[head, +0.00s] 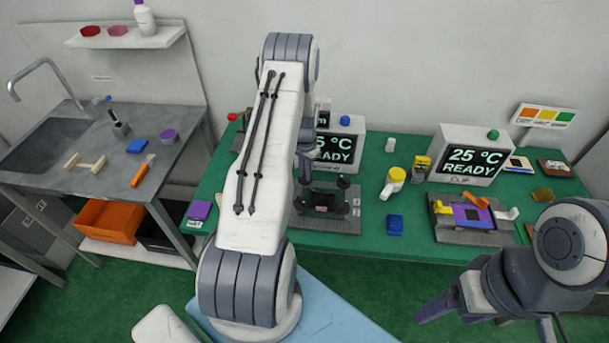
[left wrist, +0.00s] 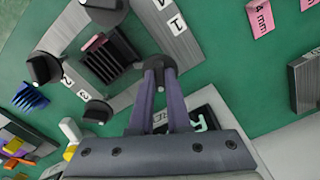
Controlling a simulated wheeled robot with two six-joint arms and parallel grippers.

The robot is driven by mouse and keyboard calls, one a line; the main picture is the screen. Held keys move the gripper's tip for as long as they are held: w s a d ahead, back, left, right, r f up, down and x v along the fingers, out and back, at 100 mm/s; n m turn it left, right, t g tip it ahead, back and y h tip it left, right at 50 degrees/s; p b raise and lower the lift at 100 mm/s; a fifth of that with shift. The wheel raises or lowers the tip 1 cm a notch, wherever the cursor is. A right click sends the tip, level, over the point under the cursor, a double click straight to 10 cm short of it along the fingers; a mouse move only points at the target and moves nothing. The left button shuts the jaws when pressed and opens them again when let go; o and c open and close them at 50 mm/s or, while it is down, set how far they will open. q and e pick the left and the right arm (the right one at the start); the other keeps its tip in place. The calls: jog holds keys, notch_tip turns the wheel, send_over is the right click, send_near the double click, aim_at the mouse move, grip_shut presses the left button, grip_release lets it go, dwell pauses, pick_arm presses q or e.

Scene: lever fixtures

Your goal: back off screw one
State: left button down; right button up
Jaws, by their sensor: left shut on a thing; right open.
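Screw one appears to be the black knob (left wrist: 160,64) near the mark that looks like a 1 in the left wrist view. My left gripper (left wrist: 160,80) is shut on this knob, with a finger on each side. The knob belongs to a grey plate fixture (left wrist: 128,100) with more black knobs (left wrist: 97,112) and a dark ribbed block (left wrist: 110,57) in its middle. My right gripper (head: 432,311) is open and empty in front of the table.
A display (head: 342,148) reading READY stands behind the fixture, and another (head: 470,155) to the right. A blue block (head: 395,225), a yellow-capped bottle (head: 393,182) and a second fixture (head: 470,232) lie right of the fixture. The sink bench (head: 80,165) is at left.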

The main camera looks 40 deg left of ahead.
pick_arm(q)
jog(key=n+b, duration=0.2)
jog(key=n, duration=0.1)
jog(key=shift+f+n, duration=0.1)
jog(key=shift+n, duration=0.3)
jog(key=n+b, duration=0.1)
jog(key=n, duration=0.2)
jog(key=shift+b, duration=0.35)
jog(key=n+b, duration=0.1)
jog(key=n, duration=0.3)
jog(key=n+b, duration=0.1)
jog(key=n, duration=0.3)
jog(key=shift+n+b, duration=0.3)
jog(key=n+b, duration=0.1)
jog(key=n, duration=0.3)
jog(key=shift+a+n, duration=0.1)
jog(key=shift+n, duration=0.2)
jog(key=n, duration=0.4)
jog(key=shift+n+b, duration=0.3)
jog(key=n, duration=0.4)
jog(key=shift+s, duration=0.1)
jog(key=shift+n+b, duration=0.35)
jog(key=shift+n, duration=1.75)
